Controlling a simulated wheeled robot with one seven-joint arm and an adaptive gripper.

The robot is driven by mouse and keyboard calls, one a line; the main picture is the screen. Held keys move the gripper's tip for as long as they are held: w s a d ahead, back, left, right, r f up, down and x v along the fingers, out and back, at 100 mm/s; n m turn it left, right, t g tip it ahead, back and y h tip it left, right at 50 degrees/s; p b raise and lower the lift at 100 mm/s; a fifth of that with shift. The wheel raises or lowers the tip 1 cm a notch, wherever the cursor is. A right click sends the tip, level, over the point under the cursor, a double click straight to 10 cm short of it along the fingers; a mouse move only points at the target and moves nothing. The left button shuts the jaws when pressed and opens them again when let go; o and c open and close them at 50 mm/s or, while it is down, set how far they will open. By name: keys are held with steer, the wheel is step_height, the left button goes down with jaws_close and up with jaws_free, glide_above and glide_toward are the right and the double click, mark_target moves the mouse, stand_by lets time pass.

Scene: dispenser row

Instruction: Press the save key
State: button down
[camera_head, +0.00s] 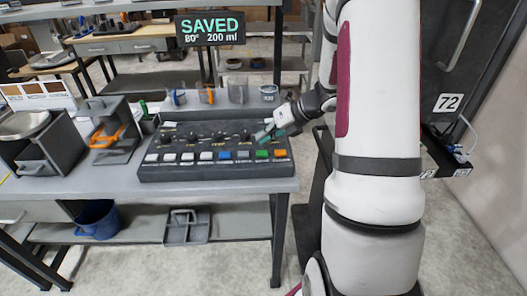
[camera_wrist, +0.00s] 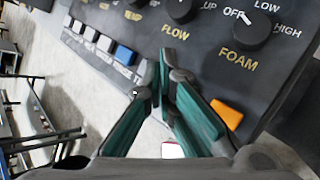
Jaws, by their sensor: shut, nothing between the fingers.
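The control panel (camera_head: 215,150) on the table has a front row of white, blue, grey, green and orange keys. The labels are too small to read surely, so I cannot tell for certain which key is the save key. The green key (camera_head: 262,154) is second from the right, beside the orange key (camera_head: 281,153). The display (camera_head: 210,28) reads "SAVED 80° 200 ml". My gripper (camera_head: 264,134) is shut and empty above the panel, just behind the green key. In the wrist view my gripper (camera_wrist: 165,75) lies between the blue key (camera_wrist: 124,55) and the orange key (camera_wrist: 227,114), hiding the green key.
Dark knobs, including the FOAM knob (camera_wrist: 250,30), rise from the panel behind the keys. Several clear cups, one a clear jug (camera_head: 269,93), stand behind the panel. A grey stand with an orange handle (camera_head: 130,132) is to its left. A blue bucket (camera_head: 97,219) sits on the lower shelf.

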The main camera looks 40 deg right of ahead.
mark_target(264, 151)
steer(key=shift+s+r+p, duration=0.1)
steer(key=shift+r+p, duration=0.9)
steer(key=shift+r, duration=0.75)
steer(key=shift+f, duration=0.1)
steer(key=s+a+r+n+g, duration=0.2)
steer(key=s+a+r+n, duration=0.3)
steer(key=a+r+n, duration=0.35)
steer(key=s+a+r+n+g, duration=0.2)
steer(key=s+a+r+n, duration=0.3)
steer(key=a+n, duration=0.55)
steer(key=s+a+r+n+h, duration=0.1)
steer(key=s+r+n+h, duration=0.1)
steer(key=s+n, duration=0.5)
steer(key=s+r+n+t+h, duration=0.1)
steer(key=s+r+n+h, duration=0.1)
steer(key=s+n, duration=0.6)
steer(key=r+n, duration=0.1)
steer(key=n, duration=0.3)
steer(key=shift+a+n+t+h, duration=0.3)
steer(key=shift+a+h, duration=0.05)
steer(key=shift+h, duration=0.05)
